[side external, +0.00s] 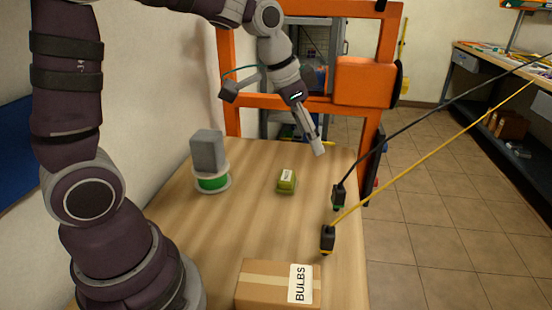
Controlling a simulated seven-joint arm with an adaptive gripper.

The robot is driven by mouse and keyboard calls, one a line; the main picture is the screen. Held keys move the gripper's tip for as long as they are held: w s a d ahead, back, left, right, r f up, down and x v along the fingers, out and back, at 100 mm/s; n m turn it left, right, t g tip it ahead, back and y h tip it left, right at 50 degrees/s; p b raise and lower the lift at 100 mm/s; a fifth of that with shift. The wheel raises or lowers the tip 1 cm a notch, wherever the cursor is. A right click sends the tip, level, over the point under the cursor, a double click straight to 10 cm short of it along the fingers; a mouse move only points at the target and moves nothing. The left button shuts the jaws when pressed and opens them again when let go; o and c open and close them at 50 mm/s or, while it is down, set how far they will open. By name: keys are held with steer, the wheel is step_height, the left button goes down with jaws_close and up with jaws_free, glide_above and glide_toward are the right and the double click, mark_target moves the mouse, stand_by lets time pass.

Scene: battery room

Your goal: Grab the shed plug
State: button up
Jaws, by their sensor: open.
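Two black plugs stand near the right edge of the table, each with a cable rising to the right. The farther plug (338,197) has a green band and a black cable. The nearer plug (327,240) has a yellow band and a yellow cable. I cannot read a shed label on either, so I cannot tell which is the shed plug. My gripper (318,148) is open and points down over the back right of the table, beyond both plugs and apart from them. Its fingers are seen from the side and nothing shows between them.
A small olive box (287,182) with a white label sits mid-table. A grey block (207,151) rests on a green spool (212,183) at the left. A cardboard BULBS box (265,286) is at the front. An orange frame (230,100) stands behind. The table (245,220) is clear between them.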

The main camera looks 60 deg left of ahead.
steer(key=m+h, duration=0.1)
steer(key=m, duration=0.1)
glide_toward(337, 188)
steer(key=f, duration=0.1)
steer(key=x, duration=1)
steer(key=shift+w+d+f, duration=0.2)
steer(key=shift+w+f, duration=0.05)
steer(key=shift+f, duration=0.05)
jaws_close()
